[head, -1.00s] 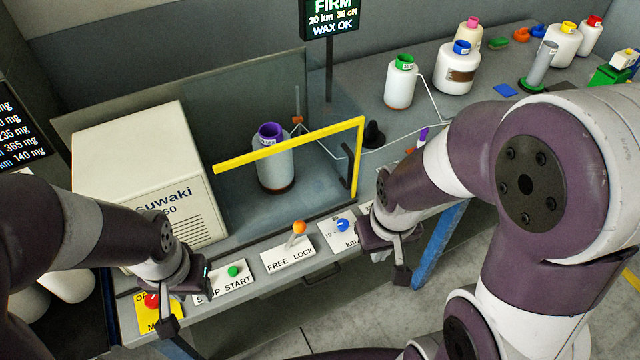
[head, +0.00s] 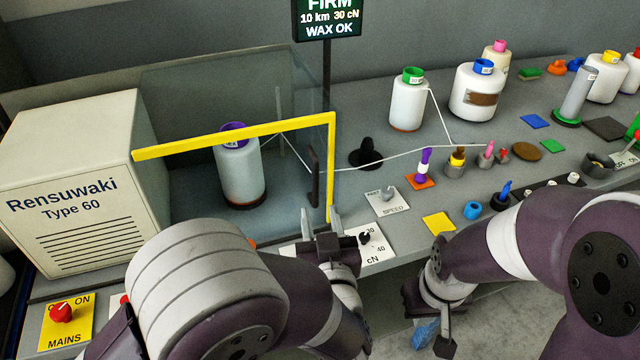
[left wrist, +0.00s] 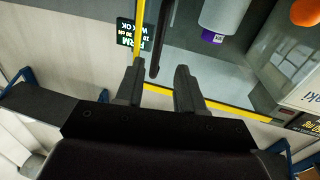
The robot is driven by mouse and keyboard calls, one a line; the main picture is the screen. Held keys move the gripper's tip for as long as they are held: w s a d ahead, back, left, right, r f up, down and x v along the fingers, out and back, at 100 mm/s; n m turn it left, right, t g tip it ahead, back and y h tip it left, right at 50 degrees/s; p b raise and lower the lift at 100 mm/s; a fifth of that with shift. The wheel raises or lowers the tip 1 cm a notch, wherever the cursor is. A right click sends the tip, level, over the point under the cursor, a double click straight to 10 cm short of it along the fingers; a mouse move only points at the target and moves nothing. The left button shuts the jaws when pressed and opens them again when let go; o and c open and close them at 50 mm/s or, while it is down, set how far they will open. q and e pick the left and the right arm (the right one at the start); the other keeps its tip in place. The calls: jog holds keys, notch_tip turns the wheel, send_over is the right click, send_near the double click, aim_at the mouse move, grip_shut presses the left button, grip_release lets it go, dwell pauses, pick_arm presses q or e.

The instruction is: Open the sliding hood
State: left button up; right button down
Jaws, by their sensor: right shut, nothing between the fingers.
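The sliding hood is a clear pane with a yellow edge frame (head: 240,136) beside the Rensuwaki Type 60 machine (head: 75,190). It stands over a white bobbin with a purple top (head: 240,175). A black upright handle (head: 315,178) is on the hood near its right yellow post. My left gripper (head: 321,218) is open, just below the handle. In the left wrist view, the black handle (left wrist: 161,40) lies ahead of the open fingers (left wrist: 157,80), roughly in line with their gap and apart from them. My right gripper (head: 443,340) is shut and empty beyond the bench front edge.
A thread runs right from the hood.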

aim_at(316, 188)
pick_arm(q)
jog(key=w, duration=0.9)
jog(key=shift+w+a, duration=0.2)
jog(key=shift+a, duration=0.15)
grip_shut()
